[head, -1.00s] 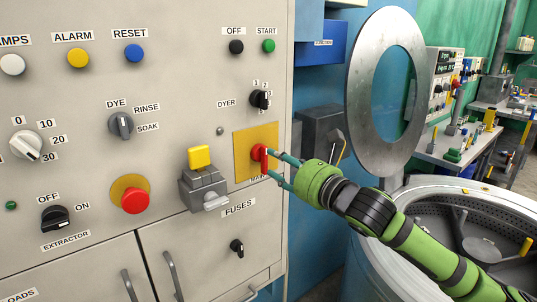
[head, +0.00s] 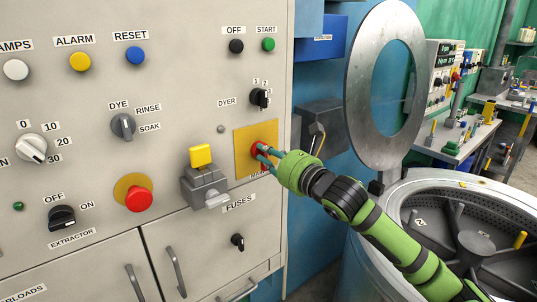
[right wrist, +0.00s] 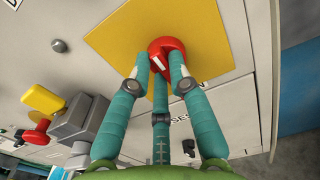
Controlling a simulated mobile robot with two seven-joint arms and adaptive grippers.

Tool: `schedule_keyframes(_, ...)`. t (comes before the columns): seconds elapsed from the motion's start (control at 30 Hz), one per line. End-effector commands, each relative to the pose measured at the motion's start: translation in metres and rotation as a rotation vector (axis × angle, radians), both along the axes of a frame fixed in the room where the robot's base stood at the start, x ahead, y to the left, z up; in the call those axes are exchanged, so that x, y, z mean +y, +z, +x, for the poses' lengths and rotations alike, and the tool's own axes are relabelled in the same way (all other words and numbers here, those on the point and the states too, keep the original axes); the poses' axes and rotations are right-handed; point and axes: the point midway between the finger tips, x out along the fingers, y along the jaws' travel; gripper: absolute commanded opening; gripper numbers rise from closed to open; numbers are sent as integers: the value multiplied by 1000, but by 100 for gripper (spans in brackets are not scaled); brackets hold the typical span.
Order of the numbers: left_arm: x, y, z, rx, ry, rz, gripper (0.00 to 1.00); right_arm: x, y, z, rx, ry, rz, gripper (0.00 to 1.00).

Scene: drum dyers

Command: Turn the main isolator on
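The main isolator is a red rotary handle (head: 264,164) on a yellow plate (head: 243,140) at the right edge of the grey panel. Its label below is partly covered by my gripper. My right gripper (head: 264,152) is at the handle, its teal fingers closed in around it. In the right wrist view the red handle (right wrist: 167,47) with a white mark sits between the two front fingertips (right wrist: 160,62) against the yellow plate (right wrist: 122,40). The fingers appear to touch its sides, and they hide part of it. My left gripper is not in view.
A grey switch box with a yellow button (head: 201,155) juts out just left of the plate. A red emergency button (head: 138,199) and the extractor knob (head: 62,217) are further left. The open drum lid (head: 384,85) and drum (head: 470,225) stand right, near my arm.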

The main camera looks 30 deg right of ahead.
Motion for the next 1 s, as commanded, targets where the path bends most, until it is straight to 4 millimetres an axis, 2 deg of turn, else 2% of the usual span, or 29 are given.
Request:
schedule_keyframes(0.23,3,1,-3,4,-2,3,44,0,0,0,2,0,15,0)
schedule_keyframes(0.47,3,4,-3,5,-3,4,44,-1,1,0,11,0,110,0)
schedule_keyframes(1.0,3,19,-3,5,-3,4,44,-4,2,0,49,-1,587,0)
